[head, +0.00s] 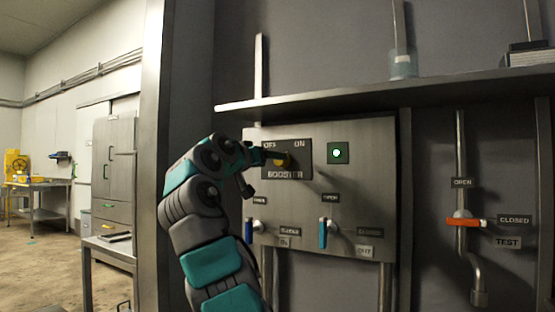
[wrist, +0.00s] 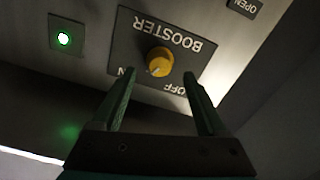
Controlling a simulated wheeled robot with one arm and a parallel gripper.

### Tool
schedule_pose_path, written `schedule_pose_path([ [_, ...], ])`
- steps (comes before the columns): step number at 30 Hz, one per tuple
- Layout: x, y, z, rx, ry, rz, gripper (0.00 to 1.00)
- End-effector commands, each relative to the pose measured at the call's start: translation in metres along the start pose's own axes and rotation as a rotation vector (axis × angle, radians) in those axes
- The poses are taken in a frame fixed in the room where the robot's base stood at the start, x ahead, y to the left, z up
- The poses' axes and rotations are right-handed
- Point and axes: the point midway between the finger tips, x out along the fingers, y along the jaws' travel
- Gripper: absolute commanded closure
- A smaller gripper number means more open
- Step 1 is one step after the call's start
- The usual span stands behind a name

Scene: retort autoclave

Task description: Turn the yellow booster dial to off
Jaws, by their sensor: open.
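The yellow booster dial (head: 283,160) sits on a dark BOOSTER plate (head: 301,172) on the grey wall panel, with OFF at upper left and ON at upper right. In the wrist view the plate appears upside down, and the round dial (wrist: 160,61) shows whole. Its pale pointer mark faces lower left there, toward the partly hidden ON label. My gripper (wrist: 160,76) is open, with its fingers reaching toward the plate on either side below the dial, not closed on it. In the head view my gripper (head: 266,157) covers the dial's left side.
A green lamp (head: 338,153) is lit right of the plate. Below are two blue-handled valves (head: 249,230) (head: 323,233). An orange-handled valve (head: 466,221) is on a pipe at right. A shelf (head: 385,93) juts out above the panel.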

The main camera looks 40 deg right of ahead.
Motion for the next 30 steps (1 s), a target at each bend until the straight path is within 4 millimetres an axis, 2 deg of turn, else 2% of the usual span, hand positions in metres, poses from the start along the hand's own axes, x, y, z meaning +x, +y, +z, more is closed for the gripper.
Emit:
schedule_pose_path([
  [3, 0.021, 0.001, -0.002, -0.001, -0.003, 0.0, 0.24],
  [9, 0.045, 0.0, -0.001, -0.002, -0.003, 0.0, 0.24],
  [18, 0.049, 0.0, 0.0, -0.001, 0.0, 0.0, 0.24],
  [30, 0.049, 0.0, 0.0, -0.001, 0.001, 0.0, 0.69],
])
